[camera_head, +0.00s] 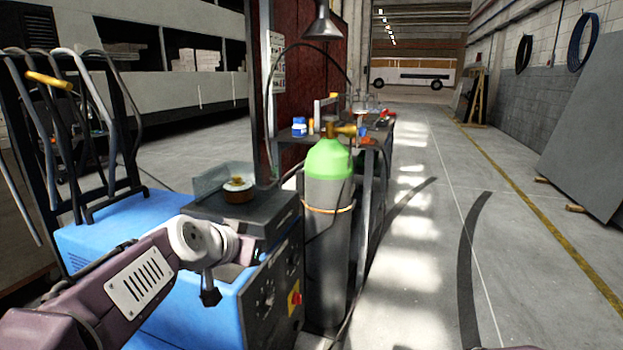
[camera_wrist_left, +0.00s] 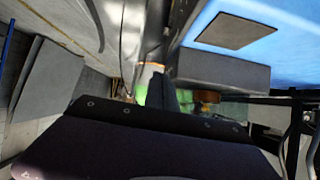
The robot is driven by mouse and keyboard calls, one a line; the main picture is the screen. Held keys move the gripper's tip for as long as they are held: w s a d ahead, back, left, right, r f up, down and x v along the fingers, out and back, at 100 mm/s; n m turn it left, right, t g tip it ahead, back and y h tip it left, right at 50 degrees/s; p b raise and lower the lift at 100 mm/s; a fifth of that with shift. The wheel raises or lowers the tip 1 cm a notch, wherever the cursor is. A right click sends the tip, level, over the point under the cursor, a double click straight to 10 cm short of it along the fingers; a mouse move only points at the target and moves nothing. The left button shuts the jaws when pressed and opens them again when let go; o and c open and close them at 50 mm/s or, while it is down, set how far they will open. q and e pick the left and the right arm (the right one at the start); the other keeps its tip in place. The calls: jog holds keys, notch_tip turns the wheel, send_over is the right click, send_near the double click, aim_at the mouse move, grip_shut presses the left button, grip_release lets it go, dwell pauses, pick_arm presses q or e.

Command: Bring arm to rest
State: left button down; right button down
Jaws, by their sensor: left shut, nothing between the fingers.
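My left arm (camera_head: 110,285) reaches in from the lower left in the head view, over the blue machine (camera_head: 185,290). Its wrist is beside the machine's dark top box. My left gripper (camera_wrist_left: 168,92) shows in the left wrist view as dark fingers beyond the broad dark housing. The fingers are shut with nothing between them. Behind them is the green-topped gas cylinder (camera_head: 328,185), blurred in the wrist view; I cannot tell the exact gap. My right gripper is out of view.
A round tin (camera_head: 238,192) sits on the dark box. Cables and a yellow-handled torch (camera_head: 48,80) hang at the left. A workbench (camera_head: 372,140) with small items stands behind the cylinder. Open floor (camera_head: 420,270) lies to the right. A grey sheet (camera_head: 590,140) leans on the right wall.

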pick_arm(q)
jog(key=s+a+f+n+g+y+p, duration=0.1)
jog(key=s+f+g, duration=0.25)
jog(key=f, duration=0.55)
jog(key=s+a+f+g+y+p, duration=0.1)
jog(key=s+a+f+g, duration=0.1)
jog(key=s+f, duration=0.45)
jog(key=s+a+f+n+g+y, duration=0.1)
jog(key=s+a+f+g, duration=0.1)
jog(key=s+f, duration=0.45)
jog(key=s+a+f+n+g, duration=0.1)
jog(key=s+f+g, duration=0.2)
jog(key=s+f, duration=0.35)
notch_tip(320, 180, up, 39)
jog(key=n+p, duration=0.1)
jog(key=p, duration=3.7)
jog(key=shift+f+t, duration=0.15)
jog(key=shift+t, duration=0.2)
jog(key=shift+s, duration=0.1)
